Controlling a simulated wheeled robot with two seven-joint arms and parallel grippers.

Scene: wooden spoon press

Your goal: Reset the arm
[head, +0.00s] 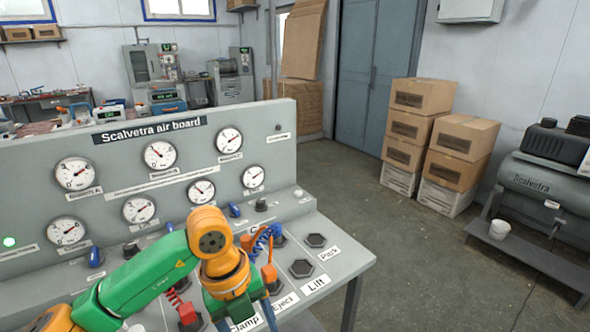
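My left arm comes in from the lower left, green with orange joints, and bends down over the front ledge of the grey Scalvetra air board (280,130). My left gripper (245,318) points down at the bottom edge of the view, over the labelled sockets. My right arm and gripper are not in view.
Hexagonal sockets (301,268) sit near the Lift and Park labels. Stacked cartons (412,125) and a compressor (550,185) stand right, with open floor between.

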